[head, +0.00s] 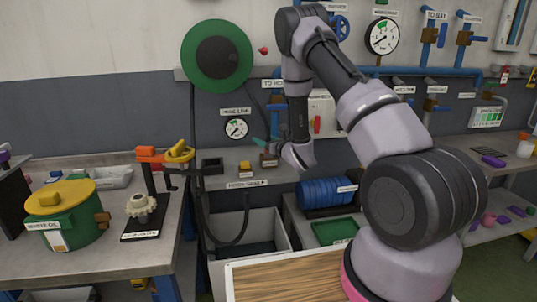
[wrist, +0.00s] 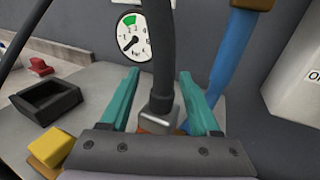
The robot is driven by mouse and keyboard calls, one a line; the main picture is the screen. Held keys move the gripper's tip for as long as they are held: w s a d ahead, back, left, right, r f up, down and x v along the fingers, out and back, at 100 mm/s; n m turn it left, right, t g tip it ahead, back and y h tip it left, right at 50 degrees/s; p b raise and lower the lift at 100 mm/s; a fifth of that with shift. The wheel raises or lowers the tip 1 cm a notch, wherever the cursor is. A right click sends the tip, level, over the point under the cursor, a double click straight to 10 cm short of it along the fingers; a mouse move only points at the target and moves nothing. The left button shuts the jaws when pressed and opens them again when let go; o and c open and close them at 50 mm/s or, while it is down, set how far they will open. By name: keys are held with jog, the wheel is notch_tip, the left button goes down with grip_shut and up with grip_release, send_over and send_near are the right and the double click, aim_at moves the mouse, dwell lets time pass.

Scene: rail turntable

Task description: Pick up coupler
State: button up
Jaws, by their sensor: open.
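The coupler (wrist: 158,110) appears to be the grey metal fitting at the lower end of a thick dark hose (wrist: 158,50). It stands above an orange-brown block, partly hidden by my gripper body. My gripper (wrist: 159,74) is open, with one teal finger on each side of the hose and coupler. Gaps show on both sides. In the head view my gripper (head: 266,145) is over the back of the middle bench by a brown block (head: 269,160); the coupler is hard to make out there.
A black open box (wrist: 48,101) and a yellow block (wrist: 50,147) lie left of my gripper. A blue pipe (wrist: 232,60) rises close on the right. The wall gauge (wrist: 131,33) is behind. A green hose reel (head: 218,57) hangs above, and an open bin (head: 247,235) stands below.

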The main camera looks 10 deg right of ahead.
grip_shut()
